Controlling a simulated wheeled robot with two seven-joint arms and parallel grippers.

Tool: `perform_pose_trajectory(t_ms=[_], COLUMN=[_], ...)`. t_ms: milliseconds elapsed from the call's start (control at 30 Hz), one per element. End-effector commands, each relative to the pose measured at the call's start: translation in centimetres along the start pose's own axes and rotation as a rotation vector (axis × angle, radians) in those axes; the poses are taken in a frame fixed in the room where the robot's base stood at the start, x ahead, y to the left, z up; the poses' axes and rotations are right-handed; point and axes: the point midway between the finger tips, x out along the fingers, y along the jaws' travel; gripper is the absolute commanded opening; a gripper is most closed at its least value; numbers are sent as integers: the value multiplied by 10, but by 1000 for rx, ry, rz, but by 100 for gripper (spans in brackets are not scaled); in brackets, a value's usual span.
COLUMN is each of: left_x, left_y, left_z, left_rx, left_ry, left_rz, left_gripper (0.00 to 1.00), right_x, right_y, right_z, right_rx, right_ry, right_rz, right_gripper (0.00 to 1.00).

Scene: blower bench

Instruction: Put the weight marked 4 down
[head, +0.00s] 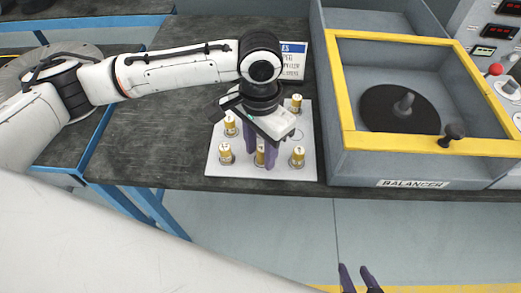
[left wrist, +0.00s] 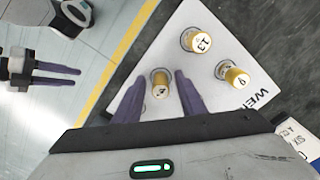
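The weight marked 4 (left wrist: 160,83) is a small brass cylinder with a pale top, upright at the white weight board (left wrist: 188,55). It also shows between my fingers in the head view (head: 260,157). My left gripper (head: 261,163) points down over the front of the board. In the left wrist view its purple fingers (left wrist: 161,78) stand on either side of the weight with a gap showing on both sides. My right gripper (head: 361,279) is empty and apart from the board at the bottom of the head view, its fingers spread.
Several other brass weights, such as one at the front right (head: 297,157), stand around my left gripper on the board. An empty marked ring (head: 296,134) is at the board's right. The yellow-framed balancer (head: 347,110) stands right of it. The dark bench (head: 165,125) is clear at left.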

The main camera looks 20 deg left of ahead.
Motion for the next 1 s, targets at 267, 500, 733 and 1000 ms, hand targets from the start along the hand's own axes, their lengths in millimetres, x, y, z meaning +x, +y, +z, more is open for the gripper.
perform_pose_trajectory(t_ms=[267, 500, 733, 1000], left_x=[-58, -101, -116, -116], left_y=[0, 0, 0, 0], left_z=[-2, -1, 0, 0], left_rx=[0, 0, -1, -1], left_ry=[6, 4, 1, 1], left_rz=[0, 0, 0, 0], left_gripper=[37, 37, 37, 37], right_x=[-4, -6, -7, -7], right_y=[0, 0, 0, 0], right_z=[-4, -6, -6, -5], right_rx=[1, 1, 1, 1], right_ry=[3, 2, 0, -2], right_rz=[0, 1, 1, 2], right_gripper=[36, 36, 36, 36])
